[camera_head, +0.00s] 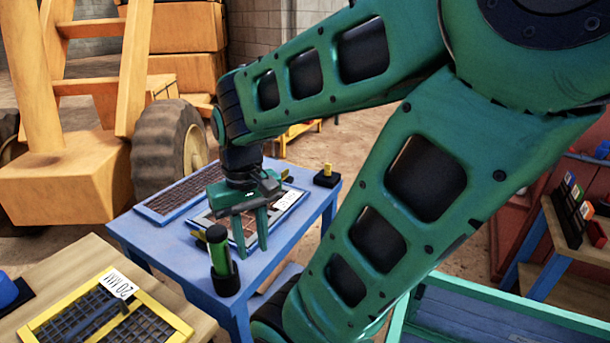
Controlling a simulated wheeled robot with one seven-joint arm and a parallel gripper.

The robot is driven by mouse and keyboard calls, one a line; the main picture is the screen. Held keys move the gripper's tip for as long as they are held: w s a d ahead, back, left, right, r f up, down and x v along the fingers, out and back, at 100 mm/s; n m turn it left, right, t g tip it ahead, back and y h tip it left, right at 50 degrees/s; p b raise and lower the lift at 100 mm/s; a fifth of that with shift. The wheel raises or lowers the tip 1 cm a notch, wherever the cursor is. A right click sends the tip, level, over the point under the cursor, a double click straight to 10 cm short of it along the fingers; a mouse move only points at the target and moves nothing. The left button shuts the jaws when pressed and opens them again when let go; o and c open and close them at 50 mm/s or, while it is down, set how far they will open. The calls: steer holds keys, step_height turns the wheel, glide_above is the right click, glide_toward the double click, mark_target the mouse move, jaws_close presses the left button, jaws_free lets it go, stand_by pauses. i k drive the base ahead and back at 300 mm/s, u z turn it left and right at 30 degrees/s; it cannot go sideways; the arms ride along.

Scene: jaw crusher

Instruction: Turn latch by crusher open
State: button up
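My gripper (251,248) points down over the blue table (275,265), with its two green fingers apart and nothing seen between them. It is above or in front of a framed mesh screen (286,207) with a white label; I cannot tell whether the fingertips touch it. A small yellow piece on a black base (327,178) stands at the table's back right, right of the gripper. A green cylinder in a black holder (220,255) stands at the front edge, left of the fingers. I cannot make out for certain which part is the latch or the crusher.
A large orange-yellow machine with a ladder (88,160) and a tyre (170,140) stands behind left. A wooden table (75,255) with a yellow-framed screen (165,318) is at front left. A teal-edged container (500,310) is at lower right. My arm hides much of the centre.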

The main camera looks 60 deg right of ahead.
mark_target(284, 173)
steer(key=z, duration=1.55)
steer(key=k, duration=1.3)
steer(key=z, duration=0.4)
steer(key=i, duration=2.05)
steer(key=u, duration=0.7)
